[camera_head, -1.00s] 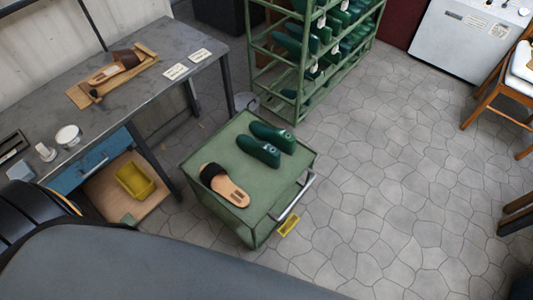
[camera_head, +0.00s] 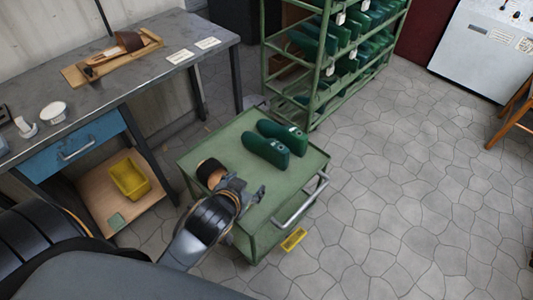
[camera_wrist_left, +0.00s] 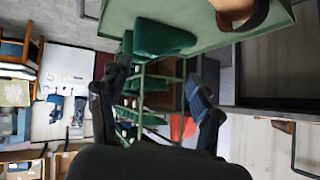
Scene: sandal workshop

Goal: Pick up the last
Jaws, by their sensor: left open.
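Two dark green lasts lie side by side on top of the green cart (camera_head: 228,143): the nearer last (camera_head: 264,150) and the farther last (camera_head: 284,135). A green last (camera_wrist_left: 160,38) also shows in the left wrist view, ahead of the fingers and apart from them. My left gripper (camera_head: 247,190) is over the near part of the cart top, open and empty, with its fingers (camera_wrist_left: 158,72) spread. It hides most of the sandal (camera_head: 211,172), whose dark strap shows behind it. My right gripper is in neither view.
A green rack (camera_head: 325,60) with several green lasts stands behind the cart. The cart has a metal handle (camera_head: 301,203) on its right. The grey workbench (camera_head: 115,90) at left carries a wooden board with a shoe.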

